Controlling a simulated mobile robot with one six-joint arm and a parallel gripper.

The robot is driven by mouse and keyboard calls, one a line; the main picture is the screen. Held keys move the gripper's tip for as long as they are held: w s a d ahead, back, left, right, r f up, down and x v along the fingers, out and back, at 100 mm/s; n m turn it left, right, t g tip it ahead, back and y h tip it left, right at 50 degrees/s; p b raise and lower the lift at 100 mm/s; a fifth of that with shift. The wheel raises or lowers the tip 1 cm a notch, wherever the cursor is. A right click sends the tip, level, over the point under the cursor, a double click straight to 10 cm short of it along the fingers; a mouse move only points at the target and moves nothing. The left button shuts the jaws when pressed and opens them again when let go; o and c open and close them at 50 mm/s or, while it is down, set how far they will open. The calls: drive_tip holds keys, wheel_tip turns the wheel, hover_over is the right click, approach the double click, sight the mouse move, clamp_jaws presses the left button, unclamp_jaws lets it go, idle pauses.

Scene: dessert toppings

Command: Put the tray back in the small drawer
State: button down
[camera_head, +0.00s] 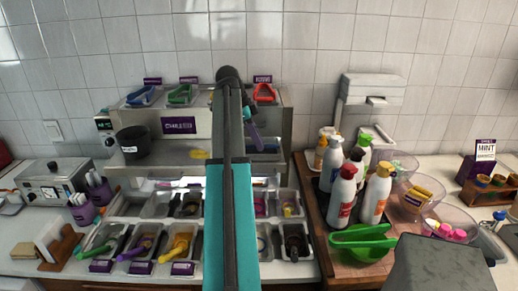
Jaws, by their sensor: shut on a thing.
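My arm rises through the middle of the view and hides much of what lies behind it. My gripper (247,114) is small and mostly hidden beside the arm's dark end link, in front of the stand's right part. It is shut on what looks like a grey tray (268,154), though the arm covers the grip itself. A purple scoop handle (255,137) slants just below the gripper. The tray is at the right middle level of the steel stand (188,115); I cannot tell whether it touches the shelf. I cannot make out the small drawer clearly.
Several topping trays with scoops (180,243) fill the lower rack. A black pot (134,141) stands on the left shelf. Coloured clips (180,94) lie on top. To the right, a wooden board (316,212) holds bottles (376,193), a green juicer (362,237) and clear bowls (450,222).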

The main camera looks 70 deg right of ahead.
drive_tip(key=shift+d, duration=0.1)
drive_tip(key=shift+d, duration=0.45)
drive_tip(key=shift+d+f+p, duration=0.1)
drive_tip(key=shift+d+p, duration=0.05)
drive_tip(key=shift+p, duration=0.15)
wheel_tip(320, 180, down, 2)
drive_tip(key=shift+p, duration=0.45)
drive_tip(key=shift+f, duration=0.7)
drive_tip(key=c, duration=1.8)
unclamp_jaws()
drive_tip(key=shift+f, duration=0.1)
